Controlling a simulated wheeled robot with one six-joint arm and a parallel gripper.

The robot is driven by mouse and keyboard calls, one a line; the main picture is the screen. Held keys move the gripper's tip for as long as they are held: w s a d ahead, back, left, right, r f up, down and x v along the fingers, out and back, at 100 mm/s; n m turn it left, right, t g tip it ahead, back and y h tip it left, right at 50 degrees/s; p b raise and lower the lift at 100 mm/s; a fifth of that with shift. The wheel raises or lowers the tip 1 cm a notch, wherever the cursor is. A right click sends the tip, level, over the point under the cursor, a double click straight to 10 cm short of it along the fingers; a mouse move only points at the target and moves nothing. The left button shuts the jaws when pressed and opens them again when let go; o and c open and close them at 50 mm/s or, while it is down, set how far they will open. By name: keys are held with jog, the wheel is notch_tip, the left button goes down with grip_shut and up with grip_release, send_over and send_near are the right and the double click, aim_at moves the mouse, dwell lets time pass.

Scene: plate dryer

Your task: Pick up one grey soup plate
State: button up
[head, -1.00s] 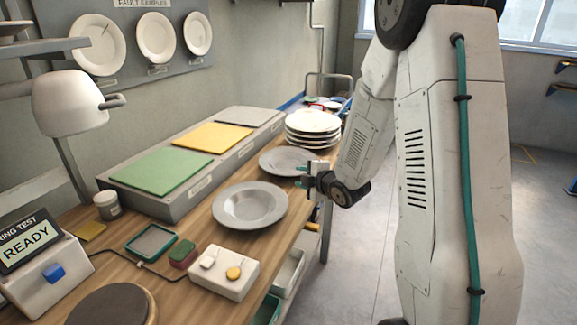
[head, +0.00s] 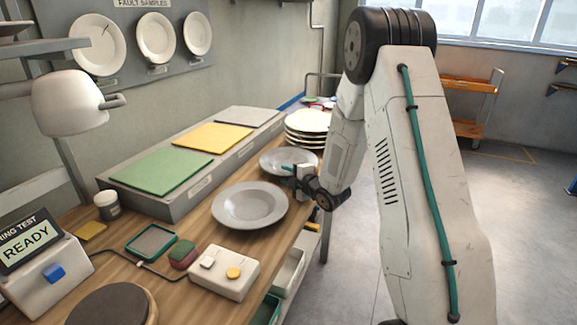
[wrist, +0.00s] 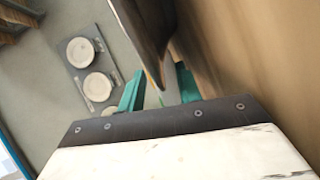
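Two grey soup plates lie on the wooden bench in the head view. The nearer grey soup plate (head: 250,204) is fully visible. The farther grey soup plate (head: 273,160) is partly hidden by my gripper (head: 291,169), which is at its near right rim. In the wrist view, the teal fingers of my gripper (wrist: 158,92) stand apart. A dark plate edge (wrist: 146,30) reaches into the gap between them, with space visible beside it. Whether either finger touches the rim is unclear.
A stack of white plates (head: 307,122) stands just behind the farther grey plate. A long grey block with green, yellow and grey pads (head: 160,170) runs along the left. A button box (head: 224,272) sits in front. The floor right of the bench is open.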

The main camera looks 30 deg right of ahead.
grip_shut()
jog(key=shift+r, duration=0.2)
